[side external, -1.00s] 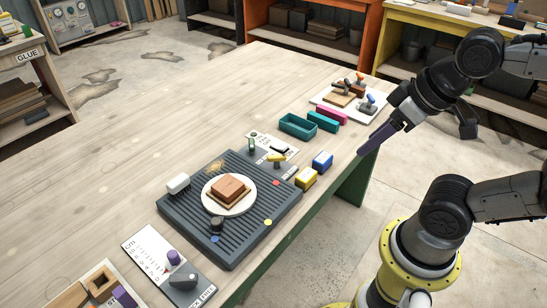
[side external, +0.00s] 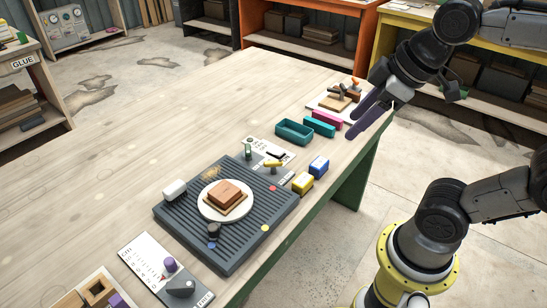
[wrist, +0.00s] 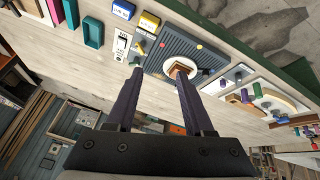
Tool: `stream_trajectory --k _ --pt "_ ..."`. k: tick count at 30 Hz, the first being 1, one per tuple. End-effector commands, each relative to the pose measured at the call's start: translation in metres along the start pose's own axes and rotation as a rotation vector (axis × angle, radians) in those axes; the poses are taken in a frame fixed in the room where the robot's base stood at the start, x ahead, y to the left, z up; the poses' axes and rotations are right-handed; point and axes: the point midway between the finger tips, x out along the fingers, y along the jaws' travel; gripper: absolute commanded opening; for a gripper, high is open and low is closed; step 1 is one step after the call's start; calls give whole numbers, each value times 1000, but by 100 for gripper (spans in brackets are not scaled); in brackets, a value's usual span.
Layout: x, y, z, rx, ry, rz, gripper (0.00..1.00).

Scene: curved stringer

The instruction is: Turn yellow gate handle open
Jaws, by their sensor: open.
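The yellow gate handle (side external: 273,163) is a small bar on a grey plate at the back corner of the dark ridged board (side external: 180,222). My gripper (side external: 352,130) has two long purple fingers. It is open and empty, in the air above the table's right edge, well to the right of the handle and apart from it. Its spread fingers also show in the wrist view (wrist: 159,75).
A yellow block (side external: 303,183) and a blue block (side external: 319,166) stand right of the handle. A white plate (side external: 225,212) with brown pieces sits on the board. The table's left half is clear.

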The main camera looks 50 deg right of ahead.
Motion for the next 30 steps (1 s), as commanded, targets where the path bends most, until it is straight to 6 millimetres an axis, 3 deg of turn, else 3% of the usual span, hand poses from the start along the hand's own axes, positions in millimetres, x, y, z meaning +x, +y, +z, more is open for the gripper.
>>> stream_trajectory --k 8,14,18,24,30 --pt "18 32 -66 -238 -99 -42 52" --pt "61 60 -111 -378 -191 -104 52" --pt "104 77 -132 -436 -259 -157 52" --pt "166 93 -140 -435 -346 -223 52" --pt "199 95 -129 -418 -405 -265 52"
